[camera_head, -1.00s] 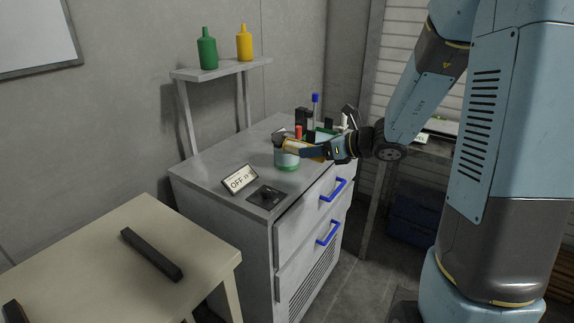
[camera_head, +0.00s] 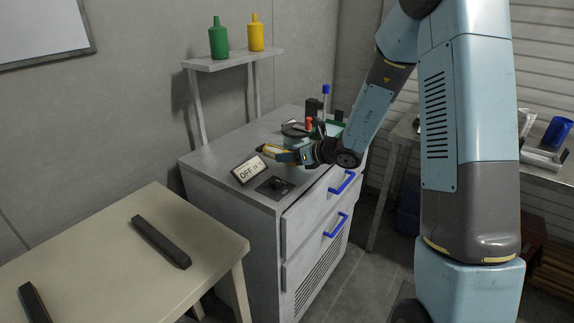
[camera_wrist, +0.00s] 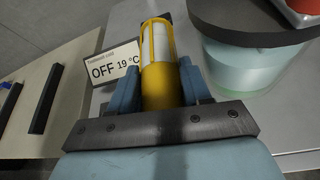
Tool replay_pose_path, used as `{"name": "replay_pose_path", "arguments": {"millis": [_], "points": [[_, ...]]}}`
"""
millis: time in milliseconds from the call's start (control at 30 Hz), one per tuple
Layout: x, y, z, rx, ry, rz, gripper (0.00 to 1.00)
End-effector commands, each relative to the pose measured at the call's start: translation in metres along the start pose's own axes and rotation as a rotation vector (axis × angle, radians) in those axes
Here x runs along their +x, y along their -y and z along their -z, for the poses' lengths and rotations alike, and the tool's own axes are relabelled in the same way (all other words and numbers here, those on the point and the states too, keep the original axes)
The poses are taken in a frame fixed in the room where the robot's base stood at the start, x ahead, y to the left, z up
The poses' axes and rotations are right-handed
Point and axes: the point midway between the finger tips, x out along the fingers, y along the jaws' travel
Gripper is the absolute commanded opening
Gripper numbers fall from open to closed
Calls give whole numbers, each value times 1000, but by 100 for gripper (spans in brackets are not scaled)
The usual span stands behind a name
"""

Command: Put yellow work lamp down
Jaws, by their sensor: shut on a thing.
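The yellow work lamp (camera_wrist: 160,75) is a yellow cylinder with a pale window, between the two blue fingers of my gripper (camera_wrist: 161,88) in the wrist view. My gripper is shut on it. In the head view my gripper (camera_head: 285,156) is low over the grey cabinet top (camera_head: 226,151), and the lamp (camera_head: 270,150) sticks out to the left, lying roughly level. I cannot tell whether the lamp touches the surface.
An "OFF 19 °C" sign (camera_head: 249,170) and a dark square panel (camera_head: 274,187) are close by. A pale green jar with a dark lid (camera_wrist: 250,60) stands right of the gripper. A beige table (camera_head: 120,246) with dark bars is at left. Bottles stand on a shelf (camera_head: 232,60).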

Motion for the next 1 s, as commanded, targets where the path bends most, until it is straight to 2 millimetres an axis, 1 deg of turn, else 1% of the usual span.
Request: {"name": "replay_pose_path", "arguments": {"millis": [67, 200, 300, 600, 633, 733, 1000], "points": [[6, 1, 3, 1, 0, -1, 8], [12, 4, 20, 3, -1, -2, 8], [16, 6, 28, 1, -1, -1, 8], [16, 7, 30, 0, 0, 0, 8], [16, 7, 31, 0, 0, 0, 50], [16, 7, 30, 0, 0, 0, 58], [15, 8, 30, 1, 0, 2, 58]]}}
